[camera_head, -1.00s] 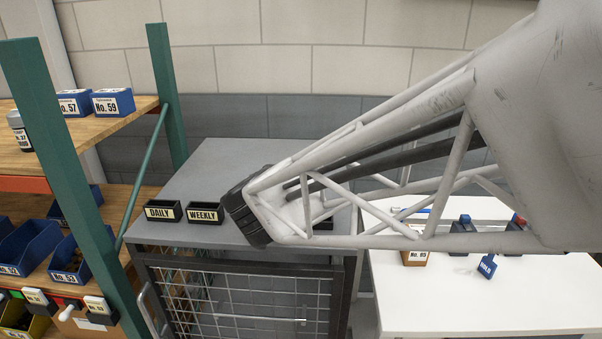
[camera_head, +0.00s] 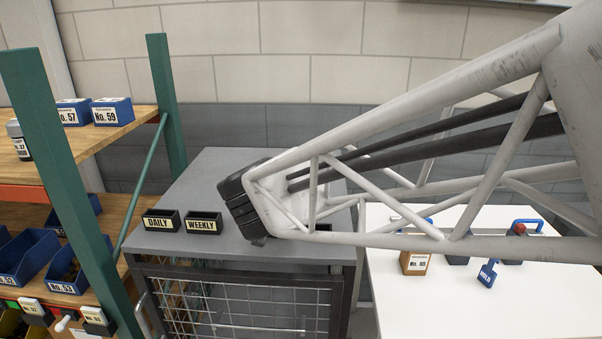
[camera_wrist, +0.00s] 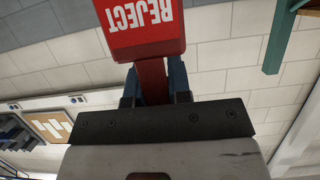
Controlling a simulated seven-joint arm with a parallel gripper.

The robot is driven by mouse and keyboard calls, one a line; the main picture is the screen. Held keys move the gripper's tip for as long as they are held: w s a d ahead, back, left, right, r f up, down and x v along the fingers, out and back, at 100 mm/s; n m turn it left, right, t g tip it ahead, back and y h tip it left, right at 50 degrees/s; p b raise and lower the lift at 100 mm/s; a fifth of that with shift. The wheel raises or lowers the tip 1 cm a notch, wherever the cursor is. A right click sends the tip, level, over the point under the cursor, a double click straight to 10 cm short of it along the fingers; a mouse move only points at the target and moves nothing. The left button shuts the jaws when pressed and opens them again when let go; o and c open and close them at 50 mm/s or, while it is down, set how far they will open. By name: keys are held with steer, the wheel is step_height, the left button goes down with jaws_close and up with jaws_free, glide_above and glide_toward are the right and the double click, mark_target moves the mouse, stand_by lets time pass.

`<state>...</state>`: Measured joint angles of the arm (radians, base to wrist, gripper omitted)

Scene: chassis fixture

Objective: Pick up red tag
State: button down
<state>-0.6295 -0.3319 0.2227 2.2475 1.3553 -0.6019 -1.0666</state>
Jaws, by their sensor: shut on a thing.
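The red tag (camera_wrist: 140,22) has white REJECT lettering, which is upside down in the wrist view. Its dark red stem (camera_wrist: 152,80) runs down between the fingers of my gripper (camera_wrist: 154,88). The gripper is shut on this stem, and the tag's broad plate stands beyond the fingertips, partly cut off by the top edge. The wall shows behind it, so the tag is held up in the air. In the head view the tag and the fingers cannot be made out; my arm fills the right side.
A grey cabinet (camera_head: 185,260) carries black bins marked DAILY (camera_head: 161,221) and WEEKLY (camera_head: 203,223). A white table (camera_head: 420,312) at right holds a blue tag (camera_head: 487,273) and a brown No. 85 block (camera_head: 415,262). A green-posted shelf (camera_head: 158,90) stands left.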

steer(key=s+d, duration=0.3)
steer(key=s, duration=0.4)
steer(key=s+d+r, duration=0.1)
steer(key=s+d, duration=0.2)
steer(key=s, duration=0.4)
steer(key=shift+d, duration=0.3)
steer(key=shift+r, duration=0.1)
